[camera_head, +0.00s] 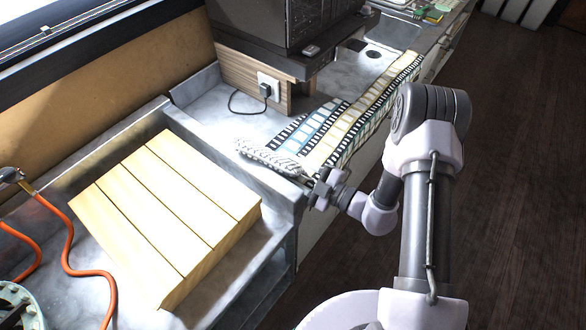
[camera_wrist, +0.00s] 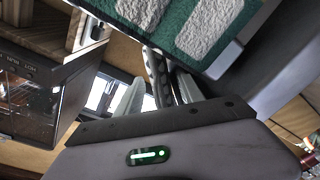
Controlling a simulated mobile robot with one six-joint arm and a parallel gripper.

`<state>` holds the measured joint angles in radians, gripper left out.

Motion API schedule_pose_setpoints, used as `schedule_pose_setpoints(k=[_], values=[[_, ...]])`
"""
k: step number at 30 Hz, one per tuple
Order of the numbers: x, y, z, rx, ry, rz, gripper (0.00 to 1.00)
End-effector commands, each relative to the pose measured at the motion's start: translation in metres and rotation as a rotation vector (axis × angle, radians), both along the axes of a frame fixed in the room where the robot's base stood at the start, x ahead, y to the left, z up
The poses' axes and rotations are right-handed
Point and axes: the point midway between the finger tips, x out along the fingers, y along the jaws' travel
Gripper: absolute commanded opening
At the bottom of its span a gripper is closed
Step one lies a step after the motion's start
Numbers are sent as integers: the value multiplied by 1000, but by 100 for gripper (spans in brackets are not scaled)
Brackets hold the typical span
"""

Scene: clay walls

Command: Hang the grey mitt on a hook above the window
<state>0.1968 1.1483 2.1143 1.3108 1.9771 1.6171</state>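The grey mitt seems to be the pale grey, patterned piece (camera_head: 268,157) at the counter's front edge in the head view, left of the runner. My gripper (camera_head: 312,182) is just right of its near end; I cannot tell whether they touch. In the wrist view, my gripper's two pale fingers (camera_wrist: 158,85) stand apart, with narrow dark, patterned strips showing between them. I cannot make out the mitt clearly there. No hook shows. A bit of bright window (camera_head: 50,28) shows at the head view's top left; the wall above it is out of view.
A patterned runner (camera_head: 340,125) lies on the counter beside the arm. A dark oven (camera_head: 262,28) stands behind it and also shows in the wrist view (camera_wrist: 35,95). A pale slatted wooden block (camera_head: 165,205) and orange hose (camera_head: 68,250) are at left. Dark floor at right is clear.

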Motion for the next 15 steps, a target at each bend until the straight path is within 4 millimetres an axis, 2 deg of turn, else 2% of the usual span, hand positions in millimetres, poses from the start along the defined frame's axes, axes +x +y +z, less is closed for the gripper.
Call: schedule_pose_setpoints(k=[13,15], values=[[0,0,-5,0,0,0,45],[-5,-9,0,0,3,-3,45]])
